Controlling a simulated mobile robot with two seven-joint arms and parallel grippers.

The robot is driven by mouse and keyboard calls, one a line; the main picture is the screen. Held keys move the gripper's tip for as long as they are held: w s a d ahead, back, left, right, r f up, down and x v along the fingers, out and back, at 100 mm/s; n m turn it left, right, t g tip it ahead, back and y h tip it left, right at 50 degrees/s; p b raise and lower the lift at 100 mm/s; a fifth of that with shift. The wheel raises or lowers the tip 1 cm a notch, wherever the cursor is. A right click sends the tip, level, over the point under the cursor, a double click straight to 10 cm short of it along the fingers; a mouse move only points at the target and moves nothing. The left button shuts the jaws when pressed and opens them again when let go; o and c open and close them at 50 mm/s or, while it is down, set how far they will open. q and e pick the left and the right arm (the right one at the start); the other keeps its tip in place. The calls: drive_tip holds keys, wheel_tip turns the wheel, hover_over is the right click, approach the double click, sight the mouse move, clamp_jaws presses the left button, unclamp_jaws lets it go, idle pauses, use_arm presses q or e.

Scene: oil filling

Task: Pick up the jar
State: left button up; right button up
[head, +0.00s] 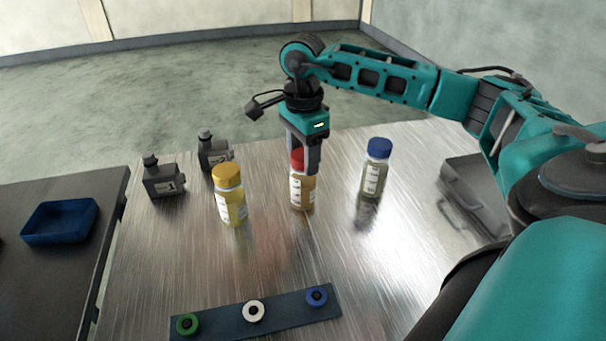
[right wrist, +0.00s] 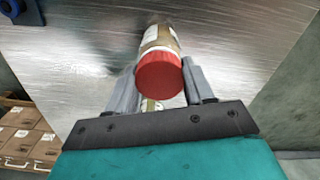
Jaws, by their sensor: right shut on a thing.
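A jar with a red cap (head: 302,192) stands upright on the metal table in the middle of the head view. My right gripper (head: 304,160) comes down on it from above and is shut on it near the cap. In the right wrist view the red cap (right wrist: 159,76) sits between the two fingers (right wrist: 160,88). A jar with a yellow cap (head: 230,197) stands to its left, and a jar with a blue cap (head: 375,170) stands to its right. My left gripper is not in view.
Two dark numbered bottles, 1 (head: 163,178) and 2 (head: 214,151), stand at the back left. A dark strip with green, white and blue rings (head: 285,307) lies at the front. A blue tray (head: 59,221) sits on the left table. A grey case (head: 466,195) lies at right.

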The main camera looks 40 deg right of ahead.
drive_tip(key=c, duration=0.3)
clamp_jaws()
drive_tip(key=shift+r, duration=0.15)
